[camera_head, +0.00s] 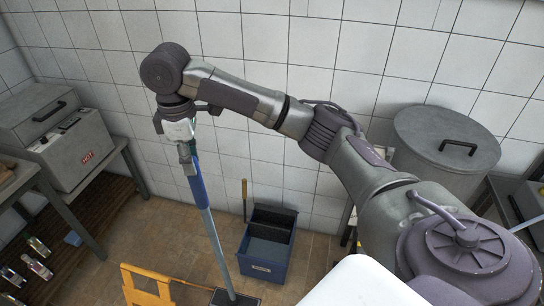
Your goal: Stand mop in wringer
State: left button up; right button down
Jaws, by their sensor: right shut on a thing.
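My right gripper (187,158) is shut on the mop (207,218) near the top of its handle, at the blue grip. The mop hangs nearly upright, its pole slanting down and to the right. Its lower end meets a dark flat piece (236,298) at the bottom edge; I cannot tell whether this is the mop head or a floor grate. The blue bucket (262,268), with a dark wringer part (275,217) at its back and a yellow lever, stands on the floor right of the pole. My left gripper is out of view.
A yellow frame (146,286) stands low at the bottom, left of the pole. A grey machine marked HOT (84,157) sits on a bench at left. Several small bottles (38,267) lie at lower left. A lidded grey drum (446,150) stands at right. A tiled wall closes the back.

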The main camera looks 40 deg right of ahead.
jog(key=w+d, duration=0.3)
jog(key=d, duration=0.2)
jog(key=shift+d, duration=0.3)
jog(key=shift+w+r, duration=0.1)
jog(key=w+d, duration=0.6)
jog(key=d, duration=0.4)
jog(key=shift+d, duration=0.2)
dwell(0.3)
dwell(0.4)
